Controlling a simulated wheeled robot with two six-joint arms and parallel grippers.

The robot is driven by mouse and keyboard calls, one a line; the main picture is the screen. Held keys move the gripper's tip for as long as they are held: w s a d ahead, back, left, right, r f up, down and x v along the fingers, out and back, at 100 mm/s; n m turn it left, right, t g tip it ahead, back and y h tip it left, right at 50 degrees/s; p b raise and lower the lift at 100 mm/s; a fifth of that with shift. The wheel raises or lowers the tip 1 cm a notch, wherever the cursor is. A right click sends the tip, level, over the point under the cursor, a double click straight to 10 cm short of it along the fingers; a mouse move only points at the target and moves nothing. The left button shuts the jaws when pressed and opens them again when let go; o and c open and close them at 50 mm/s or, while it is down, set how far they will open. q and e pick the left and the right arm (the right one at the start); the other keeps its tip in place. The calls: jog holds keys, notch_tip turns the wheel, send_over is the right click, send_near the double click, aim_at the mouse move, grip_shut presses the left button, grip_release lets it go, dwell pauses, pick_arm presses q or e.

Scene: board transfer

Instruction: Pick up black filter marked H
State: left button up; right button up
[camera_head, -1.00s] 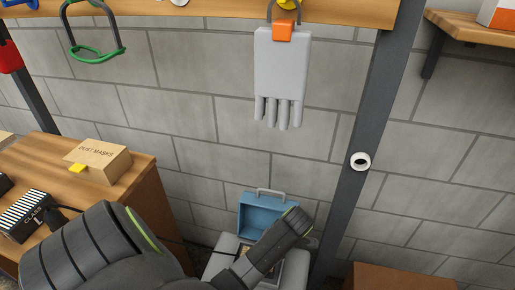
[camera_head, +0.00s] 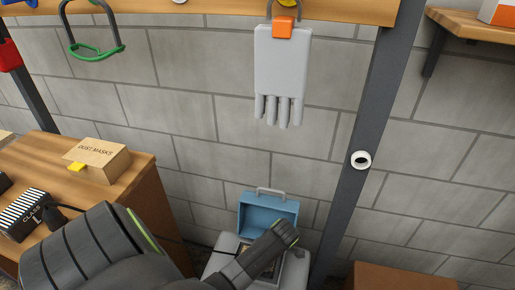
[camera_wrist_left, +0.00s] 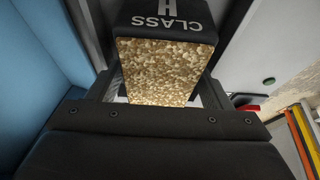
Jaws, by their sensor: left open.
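The black filter marked CLASS H (camera_wrist_left: 168,22) fills the top middle of the left wrist view, with its speckled tan face (camera_wrist_left: 163,72) toward the camera. My left gripper (camera_wrist_left: 165,80) is open, with its fingers on either side of the filter. I cannot tell whether they touch it. In the head view my left arm comes in from the lower left and its end lies over a grey case (camera_head: 222,262). The gripper's fingers and the H filter are hidden there. My right gripper is in neither view.
A blue toolbox (camera_head: 262,212) stands open just behind the arm's end. A grey post (camera_head: 372,125) rises at right.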

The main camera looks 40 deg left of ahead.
pick_arm(q)
jog(key=shift+f, duration=0.2)
dwell(0.4)
jog(key=shift+c, duration=0.3)
jog(key=c, duration=0.7)
